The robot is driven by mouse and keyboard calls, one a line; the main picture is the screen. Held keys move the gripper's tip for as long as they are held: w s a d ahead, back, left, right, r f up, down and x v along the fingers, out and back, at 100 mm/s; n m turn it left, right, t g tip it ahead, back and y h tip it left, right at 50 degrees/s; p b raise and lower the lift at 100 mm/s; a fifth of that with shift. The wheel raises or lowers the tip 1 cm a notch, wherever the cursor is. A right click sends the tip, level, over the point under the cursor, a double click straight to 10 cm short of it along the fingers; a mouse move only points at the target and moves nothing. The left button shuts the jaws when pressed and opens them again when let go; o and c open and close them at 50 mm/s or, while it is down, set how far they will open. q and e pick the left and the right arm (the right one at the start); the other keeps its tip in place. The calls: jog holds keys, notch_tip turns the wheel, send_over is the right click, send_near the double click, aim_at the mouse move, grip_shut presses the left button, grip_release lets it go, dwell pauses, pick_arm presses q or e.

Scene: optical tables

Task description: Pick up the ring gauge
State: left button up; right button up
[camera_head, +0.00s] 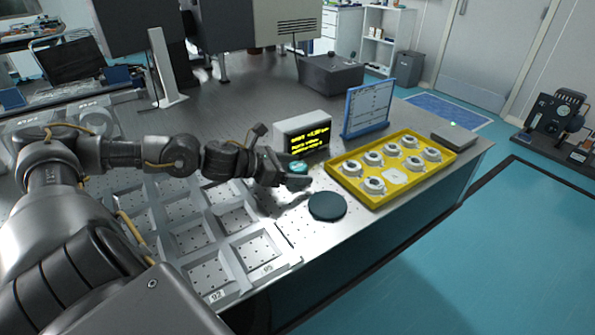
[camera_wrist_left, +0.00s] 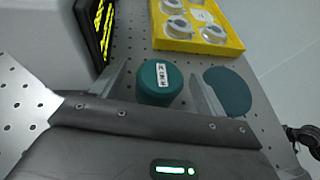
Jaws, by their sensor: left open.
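A short teal cylinder (camera_head: 298,168) with a white label on top, which seems to be the ring gauge, stands on the table in front of the small display box. It also shows in the left wrist view (camera_wrist_left: 159,84), upright between the two fingers of my left gripper (camera_head: 290,178). The gripper is open, with a gap visible on each side of the cylinder. The label is too small to read. In the head view the gripper partly hides the cylinder.
A dark round pad (camera_head: 327,206) lies bare to the right of the cylinder. A yellow tray (camera_head: 375,204) with several metal ring-shaped parts stands behind it. The display box (camera_head: 302,135) and a blue-framed board (camera_head: 368,108) stand close by. Grey compartment trays (camera_head: 262,247) lie at the front left.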

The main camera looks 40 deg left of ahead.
pick_arm(q)
jog(key=shift+x, duration=1.45)
jog(key=shift+c, duration=0.2)
jog(key=c, duration=1.2)
